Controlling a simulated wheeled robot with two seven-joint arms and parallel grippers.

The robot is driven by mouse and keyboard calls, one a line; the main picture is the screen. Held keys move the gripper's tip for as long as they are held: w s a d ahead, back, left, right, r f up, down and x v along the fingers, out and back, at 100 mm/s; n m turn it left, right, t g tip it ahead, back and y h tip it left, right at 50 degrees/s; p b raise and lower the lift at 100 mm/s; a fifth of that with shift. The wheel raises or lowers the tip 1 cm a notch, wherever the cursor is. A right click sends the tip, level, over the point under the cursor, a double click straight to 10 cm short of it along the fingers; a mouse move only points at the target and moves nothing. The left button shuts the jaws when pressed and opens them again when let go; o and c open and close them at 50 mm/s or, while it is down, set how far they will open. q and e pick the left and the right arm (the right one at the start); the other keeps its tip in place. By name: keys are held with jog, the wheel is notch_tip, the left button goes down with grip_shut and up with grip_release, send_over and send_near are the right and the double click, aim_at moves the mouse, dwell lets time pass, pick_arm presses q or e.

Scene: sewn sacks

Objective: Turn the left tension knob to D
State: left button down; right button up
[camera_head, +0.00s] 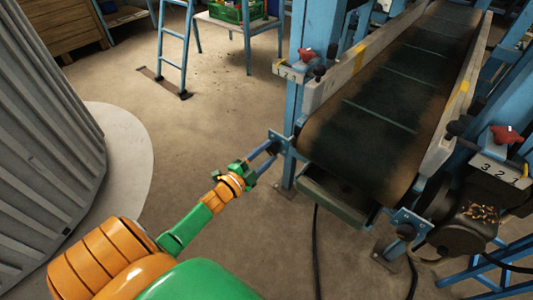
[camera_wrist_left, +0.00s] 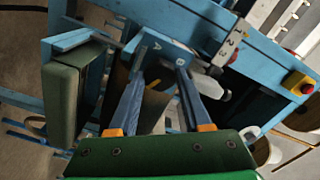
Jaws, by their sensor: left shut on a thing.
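The left end plate (camera_head: 279,142) of the conveyor is a blue bracket near the belt's lower left corner. In the left wrist view the lettered plate (camera_wrist_left: 157,47) shows an A and a B; I cannot read a D. My left gripper (camera_head: 268,149) reaches this plate, its two blue-grey fingers pointing at it. The knob's pointer direction is unclear. My right gripper is out of view.
The conveyor belt (camera_head: 390,105) runs away to the upper right, with a tray (camera_head: 335,197) below its near end. The right knob (camera_head: 406,231) sits on the other bracket.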

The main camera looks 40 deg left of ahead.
pick_arm(q)
jog(key=shift+c, duration=1.7)
grip_release()
jog(key=s, duration=0.7)
jog(key=shift+a+p, duration=0.25)
jog(key=shift+p, duration=0.15)
jog(key=shift+f, duration=0.1)
